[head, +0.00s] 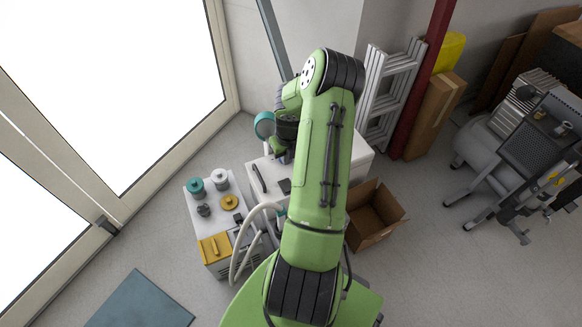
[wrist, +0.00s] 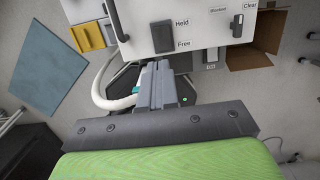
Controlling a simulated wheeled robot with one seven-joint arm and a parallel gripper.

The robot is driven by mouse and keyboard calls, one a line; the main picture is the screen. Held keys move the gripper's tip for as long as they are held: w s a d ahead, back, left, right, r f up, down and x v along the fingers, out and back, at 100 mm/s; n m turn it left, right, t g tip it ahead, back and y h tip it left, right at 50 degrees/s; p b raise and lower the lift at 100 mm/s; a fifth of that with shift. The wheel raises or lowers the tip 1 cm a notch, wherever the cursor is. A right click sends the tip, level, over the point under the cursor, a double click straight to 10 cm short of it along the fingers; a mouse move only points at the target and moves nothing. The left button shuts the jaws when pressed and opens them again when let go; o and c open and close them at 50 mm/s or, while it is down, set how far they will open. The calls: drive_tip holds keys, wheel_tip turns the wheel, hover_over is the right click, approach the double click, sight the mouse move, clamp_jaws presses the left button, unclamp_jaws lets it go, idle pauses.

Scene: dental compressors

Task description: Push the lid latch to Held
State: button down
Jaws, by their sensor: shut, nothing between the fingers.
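The lid latch (wrist: 162,37) is a dark upright block on the white panel (wrist: 140,40) in the wrist view. The word Held stands beside its upper end and Free beside its lower end. Which of the two it is set to I cannot tell for sure. My gripper (wrist: 160,68) is shut and empty, its fingertips just below the panel's lower edge and below the latch in the picture. I see no contact with the latch. In the head view my arm hides most of the white cabinet (head: 358,160), and the fingers are not clear.
A second dark switch (wrist: 237,25) sits right of the latch, by the labels Blocked and Clear. A pale hose (wrist: 101,88) loops left of my fingers. An open cardboard box (head: 374,215) stands right of the cabinet, and a small yellow-fronted unit (head: 215,248) stands left.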

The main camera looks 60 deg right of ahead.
sight(286, 182)
drive_tip(key=f+b, duration=0.1)
drive_tip(key=f, duration=0.3)
drive_tip(key=d+f+b, duration=0.1)
drive_tip(key=f+b, duration=0.1)
drive_tip(key=f, duration=0.3)
drive_tip(key=w+f+b, duration=0.1)
drive_tip(key=f, duration=0.4)
drive_tip(key=shift+w+d+f+b, duration=0.15)
drive_tip(key=shift+d+b, duration=0.1)
drive_tip(key=shift+b, duration=0.15)
